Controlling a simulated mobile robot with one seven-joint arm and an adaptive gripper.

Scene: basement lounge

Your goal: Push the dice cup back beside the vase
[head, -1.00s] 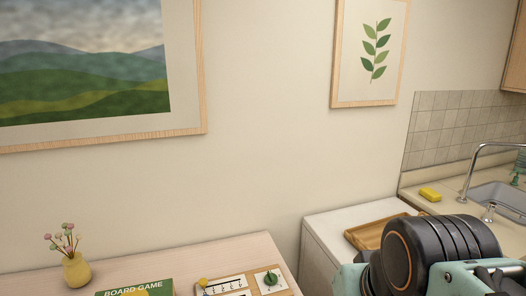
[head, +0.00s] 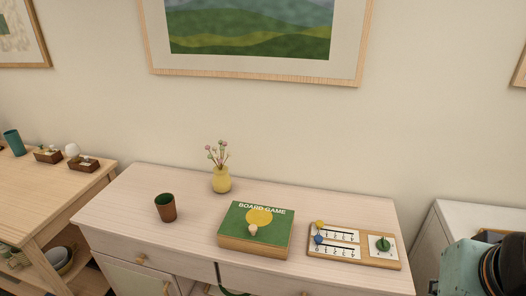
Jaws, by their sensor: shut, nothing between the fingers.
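The dice cup (head: 166,212), brown outside with a green inside, stands upright on the pale wooden cabinet (head: 125,212), near the left part of its top. The yellow vase (head: 221,181) with small pink and white flower stems stands farther back and to the right of the cup, with bare wood between them. My gripper's fingers do not show in the head view; only a teal and black part of my arm shows at the lower right, well away from the cup.
A green board game box (head: 231,221) with a small pale piece on top lies right of the cup. A wooden board with sliders and a dial (head: 350,256) lies farther right. A wooden side table (head: 90,187) with small items stands left. The cabinet top around the cup is clear.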

